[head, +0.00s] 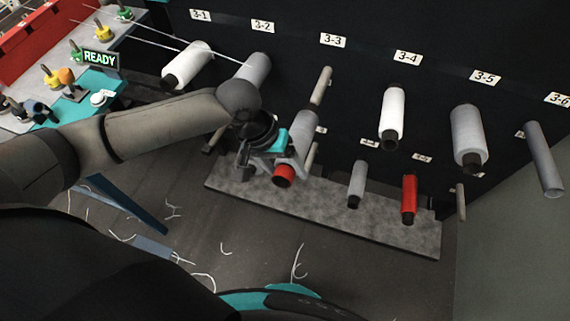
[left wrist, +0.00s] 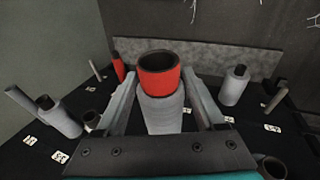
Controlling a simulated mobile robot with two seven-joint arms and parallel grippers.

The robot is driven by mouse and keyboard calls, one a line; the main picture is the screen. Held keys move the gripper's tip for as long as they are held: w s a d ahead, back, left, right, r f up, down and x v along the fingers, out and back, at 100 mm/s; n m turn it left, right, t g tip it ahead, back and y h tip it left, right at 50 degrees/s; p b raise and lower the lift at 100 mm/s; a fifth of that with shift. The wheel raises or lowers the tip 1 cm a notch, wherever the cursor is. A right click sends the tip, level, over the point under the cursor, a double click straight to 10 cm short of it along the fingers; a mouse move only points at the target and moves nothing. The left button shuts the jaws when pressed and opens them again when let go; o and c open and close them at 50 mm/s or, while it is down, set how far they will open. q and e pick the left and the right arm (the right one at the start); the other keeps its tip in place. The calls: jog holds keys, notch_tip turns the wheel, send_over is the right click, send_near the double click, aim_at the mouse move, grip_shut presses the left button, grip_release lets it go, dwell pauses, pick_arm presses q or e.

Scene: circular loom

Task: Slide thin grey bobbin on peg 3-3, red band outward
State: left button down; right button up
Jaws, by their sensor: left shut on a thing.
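The thin grey bobbin (head: 302,132) is in my left gripper (head: 272,160), seen in the head view. Its red band (head: 283,174) is at the end facing away from the wall. In the left wrist view the red band (left wrist: 159,82) and grey body (left wrist: 163,115) show between the two fingers. Peg 3-3 (head: 322,85) is a bare tan peg below the 3-3 label (head: 333,40). The bobbin's inner end is near the peg's tip, roughly in line with it; I cannot tell whether they touch. My right gripper is not in view.
A white bobbin (head: 393,113) hangs at 3-4 and a grey one (head: 467,135) at 3-5. A grey bobbin (head: 252,72) is at 3-2.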

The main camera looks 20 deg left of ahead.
aim_at(296, 145)
pick_arm(q)
jog(key=shift+w, duration=0.15)
dwell(0.5)
jog(key=shift+w+f, duration=0.15)
jog(key=shift+w, duration=0.95)
jog(key=shift+w+d+f+b, duration=0.1)
jog(key=shift+w+f+b, duration=0.1)
jog(key=shift+w, duration=1)
jog(key=shift+w+d+f+b, duration=0.1)
jog(key=shift+w+f+b, duration=0.1)
jog(key=shift+w, duration=0.95)
jog(key=shift+r, duration=0.1)
